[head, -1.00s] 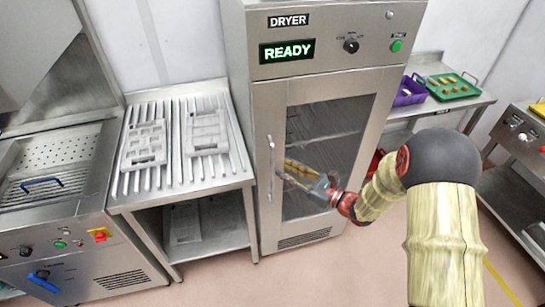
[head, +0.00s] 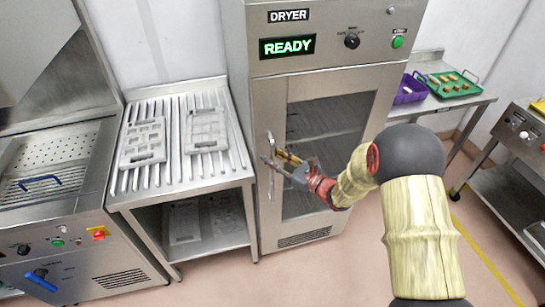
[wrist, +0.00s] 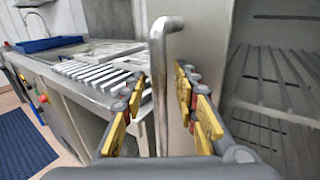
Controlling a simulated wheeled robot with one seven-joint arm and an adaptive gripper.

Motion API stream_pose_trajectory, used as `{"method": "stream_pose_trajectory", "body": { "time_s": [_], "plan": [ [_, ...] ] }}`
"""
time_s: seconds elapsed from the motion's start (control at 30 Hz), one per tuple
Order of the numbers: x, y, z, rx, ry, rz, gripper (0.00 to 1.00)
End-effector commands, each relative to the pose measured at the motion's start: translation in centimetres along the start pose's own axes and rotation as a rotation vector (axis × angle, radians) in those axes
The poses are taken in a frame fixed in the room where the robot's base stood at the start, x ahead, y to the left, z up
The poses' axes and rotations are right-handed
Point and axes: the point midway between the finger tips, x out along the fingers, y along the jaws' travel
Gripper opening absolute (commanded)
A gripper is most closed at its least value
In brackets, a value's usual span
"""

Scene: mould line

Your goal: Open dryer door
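The dryer (head: 325,70) stands in the middle of the head view, its display reading READY. Its glass-windowed door (head: 375,120) looks shut. A vertical metal handle (head: 270,180) runs along the door's left side. My gripper (head: 277,160) is at the handle's middle height, partly covering it. In the wrist view, my gripper (wrist: 161,100) is open, with yellow-padded fingers on either side of the handle (wrist: 159,65). Gaps show between the bar and the pads, so the fingers are not closed on it.
A slatted steel table (head: 180,185) with two grey mould plates stands left of the dryer. A steel sink unit (head: 65,215) is farther left. At the right are a purple crate (head: 408,91) and a green tray (head: 466,91). Floor (head: 330,270) is clear before the dryer.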

Motion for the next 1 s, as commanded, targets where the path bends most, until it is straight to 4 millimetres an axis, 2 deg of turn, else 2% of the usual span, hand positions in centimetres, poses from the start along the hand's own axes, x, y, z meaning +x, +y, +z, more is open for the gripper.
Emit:
{"method": "stream_pose_trajectory", "body": {
  "time_s": [0.57,1.0],
  "plan": [
    [-0.04,-0.01,0.00,0.000,0.000,0.000,0.00],
    [-0.05,-0.01,0.00,0.000,0.000,0.000,0.00]
  ]
}}
